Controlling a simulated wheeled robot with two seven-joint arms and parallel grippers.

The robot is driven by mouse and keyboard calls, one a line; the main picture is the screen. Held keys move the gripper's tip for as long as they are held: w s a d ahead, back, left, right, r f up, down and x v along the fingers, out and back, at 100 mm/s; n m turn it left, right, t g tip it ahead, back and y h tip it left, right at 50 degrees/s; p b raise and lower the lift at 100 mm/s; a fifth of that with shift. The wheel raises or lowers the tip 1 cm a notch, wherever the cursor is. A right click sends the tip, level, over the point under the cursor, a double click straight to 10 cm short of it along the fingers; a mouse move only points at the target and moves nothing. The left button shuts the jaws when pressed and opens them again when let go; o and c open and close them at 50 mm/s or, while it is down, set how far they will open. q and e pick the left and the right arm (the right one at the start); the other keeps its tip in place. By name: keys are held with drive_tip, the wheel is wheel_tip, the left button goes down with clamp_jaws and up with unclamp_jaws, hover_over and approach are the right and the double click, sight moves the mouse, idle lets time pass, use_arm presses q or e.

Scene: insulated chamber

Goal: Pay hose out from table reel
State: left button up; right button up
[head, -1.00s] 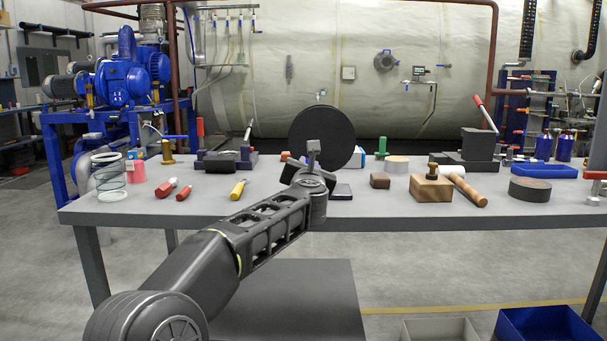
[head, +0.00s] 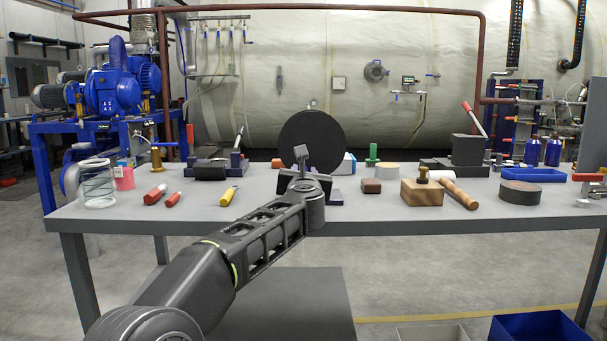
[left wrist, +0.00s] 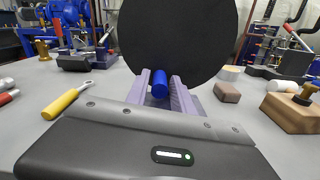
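The table reel shows as a large black disc (head: 312,138) standing on edge at the middle of the grey table (head: 400,214). My left gripper (head: 304,178) is in front of the reel's lower part, and the wrist hides its fingers in the head view. In the left wrist view the disc (left wrist: 180,35) fills the upper middle. A short blue cylinder (left wrist: 160,83) in front of the disc lies between the gripper's two greyish-purple fingers (left wrist: 160,94). Whether they touch it is unclear. No hose can be made out. My right gripper is out of view.
Left of the reel lie a yellow-handled tool (head: 229,196) and two red-handled tools (head: 155,194). To its right are a small brown block (head: 371,186), a wooden block (head: 422,192) and a mallet (head: 460,194). The table's front strip is mostly clear.

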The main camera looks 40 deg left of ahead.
use_arm(q)
drive_tip(key=shift+o, duration=1.1)
drive_tip(key=shift+s, duration=0.1)
drive_tip(key=v, duration=0.7)
drive_tip(key=shift+s+d, duration=0.25)
drive_tip(key=shift+d, duration=0.05)
